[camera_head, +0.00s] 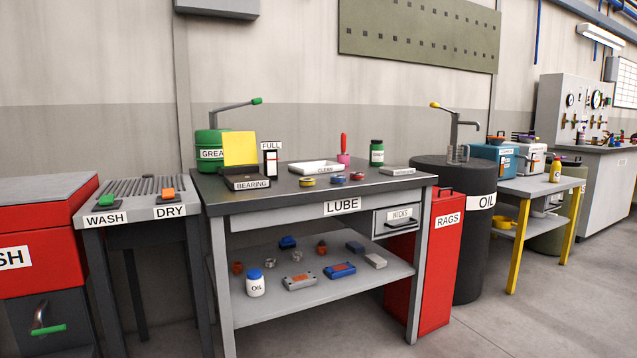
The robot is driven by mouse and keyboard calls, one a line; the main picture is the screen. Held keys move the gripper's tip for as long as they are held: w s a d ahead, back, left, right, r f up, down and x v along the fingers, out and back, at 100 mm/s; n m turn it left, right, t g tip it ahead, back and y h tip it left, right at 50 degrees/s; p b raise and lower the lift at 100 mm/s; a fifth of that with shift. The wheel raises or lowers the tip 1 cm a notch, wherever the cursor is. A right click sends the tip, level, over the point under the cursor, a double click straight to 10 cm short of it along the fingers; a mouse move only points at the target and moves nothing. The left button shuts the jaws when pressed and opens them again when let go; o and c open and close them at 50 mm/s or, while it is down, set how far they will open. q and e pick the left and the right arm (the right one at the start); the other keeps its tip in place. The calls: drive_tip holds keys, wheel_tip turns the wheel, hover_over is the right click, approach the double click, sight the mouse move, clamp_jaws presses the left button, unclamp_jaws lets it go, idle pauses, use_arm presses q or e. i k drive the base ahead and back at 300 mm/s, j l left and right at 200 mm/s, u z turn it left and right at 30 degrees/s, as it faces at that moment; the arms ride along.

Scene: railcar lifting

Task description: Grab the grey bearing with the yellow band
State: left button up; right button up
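A small round grey piece with a yellow band (308,182) sits on the dark top of the LUBE bench (415,179), near its front edge. It looks like the grey bearing with the yellow band. To its right on the same top sit a similar small piece with a blue band (337,178) and one with a red band (357,176). All three stand apart from each other. Neither of my grippers shows in this view.
A BEARING-labelled block (247,184) with a yellow panel stands left of the small pieces. A white tray (315,167) lies behind them. A green GREASE drum (209,147) stands at the back left. Floor in front of the bench's right side is clear.

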sight(303, 182)
drive_tip(key=i+u, duration=0.2)
drive_tip(key=u, duration=0.25)
drive_tip(key=i+l+u, duration=0.15)
drive_tip(key=u, duration=0.35)
